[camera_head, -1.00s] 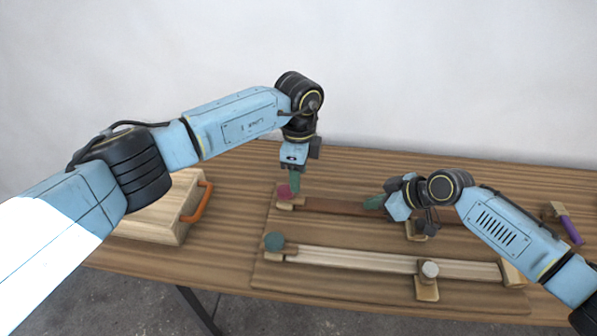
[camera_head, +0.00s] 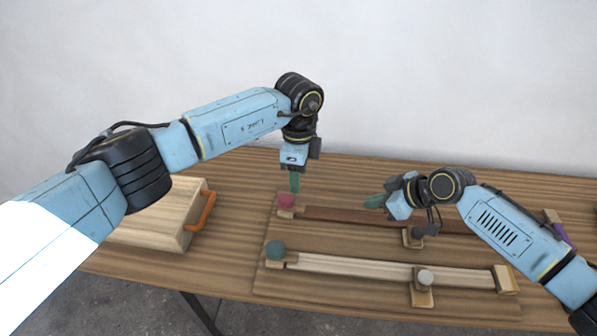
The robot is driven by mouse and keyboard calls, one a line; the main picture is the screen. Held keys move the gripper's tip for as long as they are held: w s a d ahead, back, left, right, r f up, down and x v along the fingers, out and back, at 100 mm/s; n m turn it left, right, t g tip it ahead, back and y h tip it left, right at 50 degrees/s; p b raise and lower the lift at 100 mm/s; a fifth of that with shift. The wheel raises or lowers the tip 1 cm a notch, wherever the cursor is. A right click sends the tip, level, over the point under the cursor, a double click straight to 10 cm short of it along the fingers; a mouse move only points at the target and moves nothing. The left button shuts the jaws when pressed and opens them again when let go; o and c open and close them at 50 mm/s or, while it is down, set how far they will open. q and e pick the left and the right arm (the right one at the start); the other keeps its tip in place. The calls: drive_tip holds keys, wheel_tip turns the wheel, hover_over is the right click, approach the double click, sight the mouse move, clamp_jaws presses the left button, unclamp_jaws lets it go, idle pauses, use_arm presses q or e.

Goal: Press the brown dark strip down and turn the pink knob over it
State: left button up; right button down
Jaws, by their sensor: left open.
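The pink knob (camera_head: 286,200) sits on a small wooden block at the left end of the brown dark strip (camera_head: 340,215), which lies along the back of a wooden board. My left gripper (camera_head: 294,184) points down with its green fingers just above and behind the knob; it is open, and nothing shows between the fingers. My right gripper (camera_head: 376,201) is held sideways, its green fingertips pointing left, just beyond the strip's back edge in the picture. Whether it touches the strip or is open cannot be told. My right arm hides part of the strip's right side.
A dark grey knob (camera_head: 431,229) stands by the dark strip. A wooden box (camera_head: 160,219) with an orange handle (camera_head: 200,212) is at left. A purple piece (camera_head: 565,236) is at right.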

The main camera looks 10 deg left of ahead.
drive_tip(key=shift+r+p, duration=1.2)
drive_tip(key=shift+r, duration=0.45)
drive_tip(key=shift+r, duration=0.1)
wheel_tip(320, 180, up, 5)
drive_tip(key=p, duration=0.4)
